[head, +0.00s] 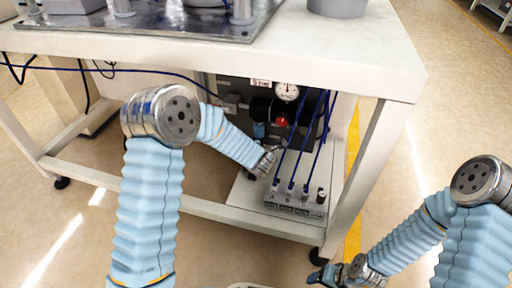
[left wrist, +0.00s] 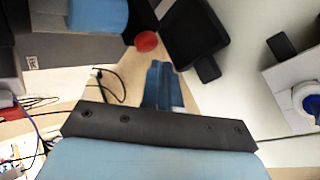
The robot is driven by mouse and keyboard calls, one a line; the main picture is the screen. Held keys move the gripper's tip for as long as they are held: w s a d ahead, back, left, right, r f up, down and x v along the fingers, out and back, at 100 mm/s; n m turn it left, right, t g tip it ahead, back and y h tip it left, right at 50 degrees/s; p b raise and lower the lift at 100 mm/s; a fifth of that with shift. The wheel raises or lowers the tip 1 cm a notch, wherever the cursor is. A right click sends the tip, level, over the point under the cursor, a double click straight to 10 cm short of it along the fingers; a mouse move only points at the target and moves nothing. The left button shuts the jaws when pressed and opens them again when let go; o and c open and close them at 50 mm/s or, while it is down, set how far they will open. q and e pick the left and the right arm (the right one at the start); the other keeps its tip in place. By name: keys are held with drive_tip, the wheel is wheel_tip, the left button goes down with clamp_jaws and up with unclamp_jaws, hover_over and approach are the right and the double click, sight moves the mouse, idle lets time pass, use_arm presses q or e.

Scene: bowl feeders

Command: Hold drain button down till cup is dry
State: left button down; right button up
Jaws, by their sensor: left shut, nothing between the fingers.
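The dark panel under the table carries a round gauge (head: 287,91) and a black filter unit (head: 262,108). What looks like its blue cup (head: 258,130) hangs below; I cannot see any water in it. It seems to be the blue cylinder (left wrist: 98,14) at the top left in the left wrist view. A red knob (head: 281,121) sits right of the cup and shows in the left wrist view (left wrist: 147,41). My left gripper (left wrist: 161,68) is shut and empty, apart from the red knob. The drain button cannot be made out. My right gripper (head: 322,276) is low at the front; its jaw gap is unclear.
A white manifold block (head: 296,203) with several blue tubes stands on the low shelf, right of my left wrist. The tabletop (head: 350,45) overhangs the panel. A table leg (head: 352,175) stands on the right. The floor (head: 400,150) beyond it is clear.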

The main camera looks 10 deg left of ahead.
use_arm(q)
drive_tip(key=shift+w, duration=0.15)
drive_tip(key=shift+w, duration=0.25)
drive_tip(key=shift+w+p, duration=0.3)
drive_tip(key=shift+w, duration=0.2)
idle(2.4)
idle(1.7)
drive_tip(key=shift+s+b, duration=0.4)
drive_tip(key=shift+s, duration=0.5)
drive_tip(key=shift+s+a+b, duration=0.1)
drive_tip(key=shift+s+b, duration=0.8)
drive_tip(key=shift+s, duration=1.65)
